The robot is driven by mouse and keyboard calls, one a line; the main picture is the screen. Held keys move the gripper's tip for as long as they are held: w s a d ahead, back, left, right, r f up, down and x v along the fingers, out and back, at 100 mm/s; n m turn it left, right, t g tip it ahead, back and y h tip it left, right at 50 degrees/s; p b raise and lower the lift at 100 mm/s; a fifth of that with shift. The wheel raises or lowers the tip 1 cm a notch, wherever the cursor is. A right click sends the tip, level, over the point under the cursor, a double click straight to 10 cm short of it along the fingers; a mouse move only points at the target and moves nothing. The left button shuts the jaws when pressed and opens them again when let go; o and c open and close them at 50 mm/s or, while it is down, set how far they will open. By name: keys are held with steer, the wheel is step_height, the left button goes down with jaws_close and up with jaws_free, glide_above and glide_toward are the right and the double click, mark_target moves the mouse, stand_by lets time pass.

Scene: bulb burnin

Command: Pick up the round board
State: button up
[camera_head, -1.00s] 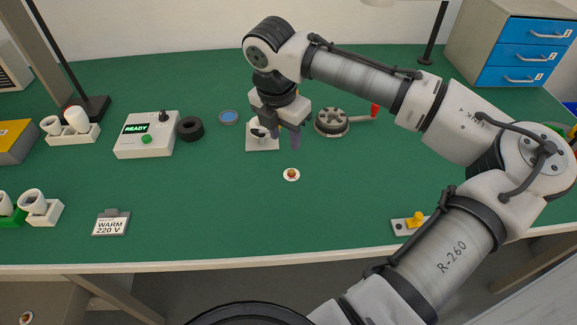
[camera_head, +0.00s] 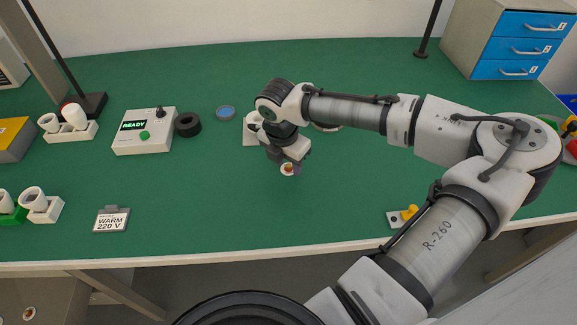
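The gripper's body hides part of the disc's back edge.
Behind my gripper a white block (camera_head: 250,130) is partly hidden. A black ring (camera_head: 188,124), a blue disc (camera_head: 225,112) and a READY box (camera_head: 143,132) stand to the left. A WARM 220 V sign (camera_head: 111,219) is at front left. The table in front of the board is clear.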

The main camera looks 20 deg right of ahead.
steer(key=shift+c, duration=0.3)
jaws_close()
steer(key=shift+r, duration=0.15)
step_height(320, 180, up, 10)
step_height(320, 180, up, 4)
steer(key=p, duration=0.4)
glide_above(287, 166)
steer(key=shift+d+r, duration=0.1)
steer(key=shift+r, duration=0.05)
stand_by(0.3)
